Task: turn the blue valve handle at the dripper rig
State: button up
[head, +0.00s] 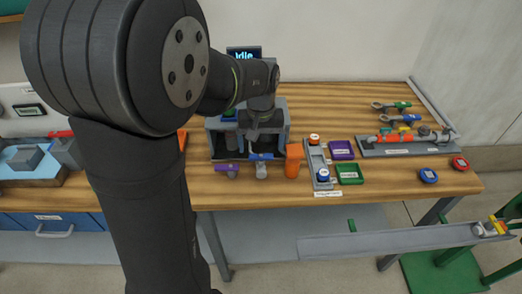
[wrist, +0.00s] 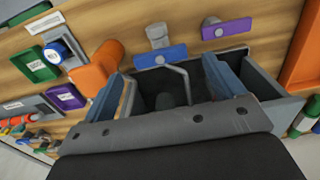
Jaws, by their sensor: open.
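The dripper rig is a grey open-fronted box (head: 212,140) on the wooden bench, with a small screen (head: 244,53) reading "Idle" above it. The blue valve handle (head: 262,157) is a flat bar on a pale grey stem at the rig's front. It also shows in the wrist view (wrist: 160,57), just beyond my fingers. A purple handle (head: 227,168) is to its left and an orange cylinder (head: 293,160) to its right. My gripper (wrist: 166,88) is open and empty, its two fingers spread over the rig, apart from the blue handle. In the head view my arm partly hides the rig.
Right of the rig are a grey tray with orange-and-white and blue-and-white knobs (head: 310,160), a purple tray (head: 342,150) and a green tray (head: 350,174). Farther right is a pipe assembly (head: 405,140). Blue and red round pieces lie near the right front edge.

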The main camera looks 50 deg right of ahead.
aim_at(261, 155)
jog(key=shift+f, duration=1.65)
jog(key=c, duration=1)
